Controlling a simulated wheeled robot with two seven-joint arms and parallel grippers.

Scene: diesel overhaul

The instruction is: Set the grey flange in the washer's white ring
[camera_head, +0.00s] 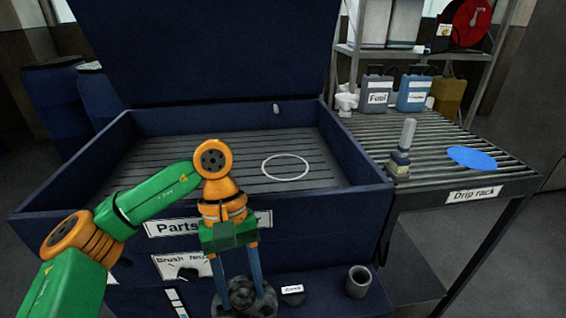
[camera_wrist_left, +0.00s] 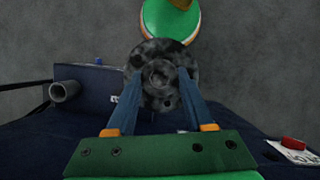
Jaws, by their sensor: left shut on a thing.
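My left gripper (camera_head: 241,295) is shut on the grey flange (camera_head: 262,306), a dark mottled disc with a raised hub. It is low in front of the parts washer (camera_head: 80,178), below its label. In the left wrist view the flange (camera_wrist_left: 160,52) sits between the two blue fingers (camera_wrist_left: 151,100), with its round face and central hub showing. The white ring (camera_head: 286,167) lies on the washer's slatted floor, right of the middle, and is empty. My right gripper is not in view.
The washer's lid stands open at the back. A grey cup (camera_head: 358,282) stands on the front ledge. At right, the drip rack (camera_head: 472,194) holds a brush (camera_head: 402,150), a blue disc (camera_head: 472,157) and fuel cans (camera_head: 376,100). The washer floor is mostly clear.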

